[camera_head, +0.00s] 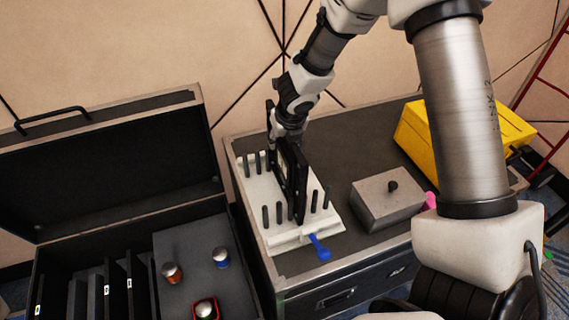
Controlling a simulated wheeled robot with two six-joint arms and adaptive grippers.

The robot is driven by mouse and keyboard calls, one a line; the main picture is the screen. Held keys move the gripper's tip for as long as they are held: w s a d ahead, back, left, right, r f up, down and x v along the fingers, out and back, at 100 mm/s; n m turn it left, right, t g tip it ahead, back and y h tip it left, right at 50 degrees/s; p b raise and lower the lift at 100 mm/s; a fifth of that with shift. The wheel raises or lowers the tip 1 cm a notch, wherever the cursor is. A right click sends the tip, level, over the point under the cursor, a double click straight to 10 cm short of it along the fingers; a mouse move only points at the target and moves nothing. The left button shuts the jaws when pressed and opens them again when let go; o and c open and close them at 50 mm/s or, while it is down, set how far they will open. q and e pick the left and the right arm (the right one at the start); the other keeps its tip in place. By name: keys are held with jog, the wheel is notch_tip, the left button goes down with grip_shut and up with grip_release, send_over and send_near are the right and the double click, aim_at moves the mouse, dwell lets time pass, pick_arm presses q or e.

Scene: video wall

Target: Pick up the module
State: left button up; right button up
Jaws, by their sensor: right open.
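The module (298,183) is a thin, dark upright panel standing among the black pegs of a white rack (292,236) on a dark-topped cabinet. My right gripper (283,143) comes down from above at the far upper end of the module. It is open, with its dark fingers close to the module. I cannot tell whether they touch it, because the fingers and the module are both black and overlap. My left gripper is out of view.
An open black case (100,112) at the left holds several dark panels and cans (221,257). A grey box with a knob (388,203), a blue-handled tool (319,246) and a yellow case (412,128) stand around the rack. The cabinet top (350,135) behind the rack is clear.

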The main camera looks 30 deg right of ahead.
grip_shut()
dwell(0.4)
